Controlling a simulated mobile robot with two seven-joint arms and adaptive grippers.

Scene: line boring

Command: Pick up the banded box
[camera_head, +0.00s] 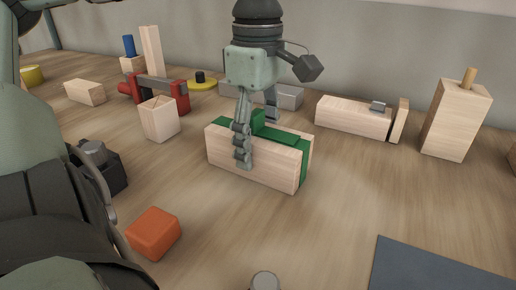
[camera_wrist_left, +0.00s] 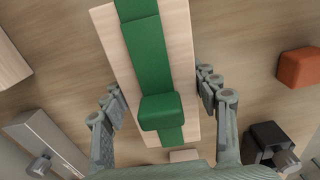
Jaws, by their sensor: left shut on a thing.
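The banded box (camera_head: 225,156) is a long pale wooden block with a green band along its top and down one end, and a green raised piece on top. It rests on or just above the table in the middle of the head view; any gap under it cannot be told. My left gripper (camera_head: 257,140) comes from above and is shut on the box, one finger on each long side. In the left wrist view the box (camera_wrist_left: 177,50) lies between the two fingers (camera_wrist_left: 160,105). My right gripper is not clearly seen.
An orange block (camera_head: 154,232) lies at front left, and a dark blue-grey mat (camera_head: 430,268) at front right. The table between box and mat is clear.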

